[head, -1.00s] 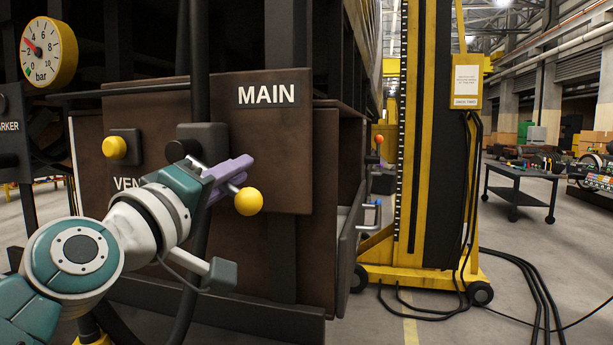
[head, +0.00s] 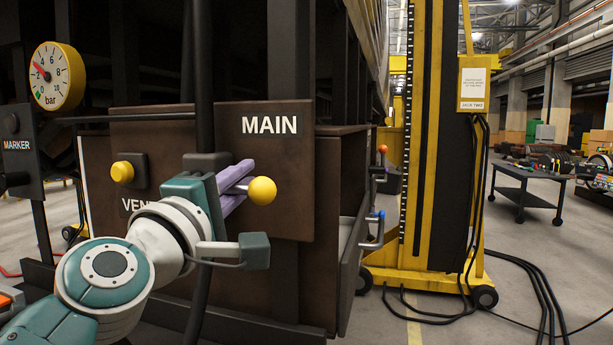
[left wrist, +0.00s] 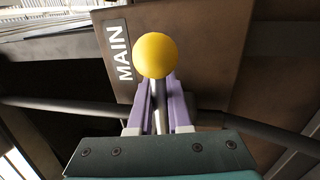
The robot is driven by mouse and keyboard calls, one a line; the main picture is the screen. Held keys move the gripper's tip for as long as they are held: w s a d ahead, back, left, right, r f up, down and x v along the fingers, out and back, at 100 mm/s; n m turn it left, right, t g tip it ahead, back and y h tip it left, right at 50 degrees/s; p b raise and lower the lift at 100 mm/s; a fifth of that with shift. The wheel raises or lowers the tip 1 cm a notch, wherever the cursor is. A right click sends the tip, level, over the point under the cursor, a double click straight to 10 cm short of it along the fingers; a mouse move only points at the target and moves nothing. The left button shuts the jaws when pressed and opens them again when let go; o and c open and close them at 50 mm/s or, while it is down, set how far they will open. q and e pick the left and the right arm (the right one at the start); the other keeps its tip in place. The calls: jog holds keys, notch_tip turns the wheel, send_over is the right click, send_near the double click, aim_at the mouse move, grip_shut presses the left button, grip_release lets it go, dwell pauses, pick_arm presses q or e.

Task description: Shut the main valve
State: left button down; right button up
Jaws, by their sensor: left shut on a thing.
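The main valve's lever ends in a yellow ball knob (head: 262,190) in front of the brown panel under the MAIN label (head: 270,125). My left gripper (head: 240,184) is shut on the lever, its purple fingers on either side of the rod just behind the knob. The lever sticks out to the right, roughly level. The left wrist view shows the knob (left wrist: 155,55) just beyond the fingertips and the grey rod between the fingers (left wrist: 158,98). The valve body is hidden behind my gripper. My right gripper is in neither view.
A pressure gauge (head: 57,76) is above left. A dark vertical pipe (head: 204,75) passes close by. A yellow jack (head: 430,150) stands to the right.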

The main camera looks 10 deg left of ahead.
pick_arm(q)
jog(key=shift+r, duration=0.1)
jog(key=c, duration=0.8)
grip_release()
jog(key=shift+c, duration=0.2)
jog(key=shift+s, duration=0.1)
jog(key=s+f+b, duration=0.1)
jog(key=s+f, duration=0.1)
jog(key=s, duration=0.7)
jog(key=shift+s+a, duration=0.15)
jog(key=shift+s, duration=0.1)
